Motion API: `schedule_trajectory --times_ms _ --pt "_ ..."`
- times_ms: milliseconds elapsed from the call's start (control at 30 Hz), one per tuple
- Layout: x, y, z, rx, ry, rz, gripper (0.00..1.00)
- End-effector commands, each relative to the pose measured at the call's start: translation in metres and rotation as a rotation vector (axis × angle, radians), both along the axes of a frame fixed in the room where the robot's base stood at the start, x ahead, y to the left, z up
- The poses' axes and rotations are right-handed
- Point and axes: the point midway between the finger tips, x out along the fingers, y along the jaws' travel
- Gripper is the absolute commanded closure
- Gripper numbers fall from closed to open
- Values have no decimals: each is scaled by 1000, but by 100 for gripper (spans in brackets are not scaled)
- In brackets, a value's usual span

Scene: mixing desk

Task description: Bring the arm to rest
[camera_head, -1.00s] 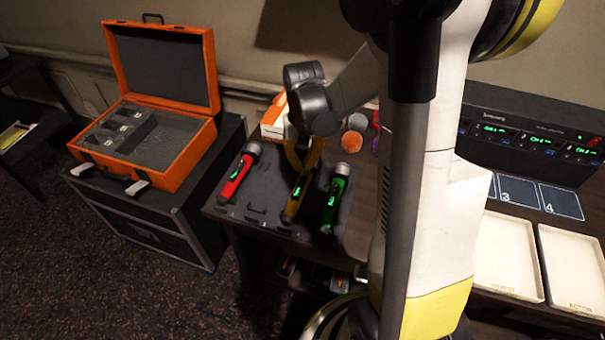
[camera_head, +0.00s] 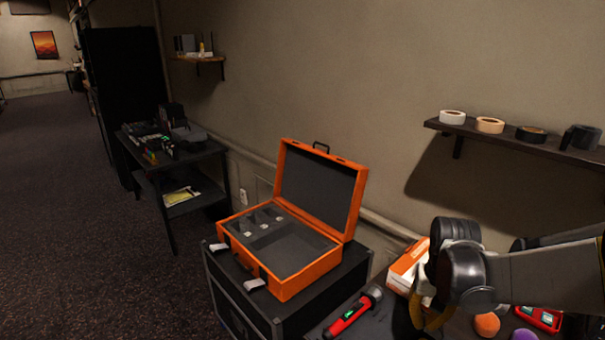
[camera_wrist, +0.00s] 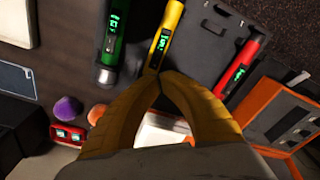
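My gripper (camera_wrist: 152,74) shows in the wrist view with its two yellow fingers meeting at the tips. In the head view its fingers (camera_head: 430,317) hang low at the right, partly cut off by the frame edge. A yellow microphone (camera_wrist: 163,40) lies just past the fingertips, its near end behind them; I see no clear grip on it. A green microphone (camera_wrist: 114,35) lies to its left and a red microphone (camera_wrist: 241,66) to its right. The red one also shows in the head view (camera_head: 350,317).
An open orange case (camera_head: 308,277) stands on a black flight case (camera_head: 233,304). An orange-white box (camera_head: 405,268) and an orange ball (camera_head: 487,324) are close to my gripper. A wall shelf (camera_head: 500,136) with tape rolls is above. Floor is clear at left (camera_head: 80,230).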

Motion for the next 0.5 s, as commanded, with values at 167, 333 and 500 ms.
schedule_trajectory --times_ms 167,333,500 --pt "-23 38 51 -35 -137 92 100" --pt "-50 71 87 -64 -282 181 100" --pt "-79 98 107 -86 -420 264 100"
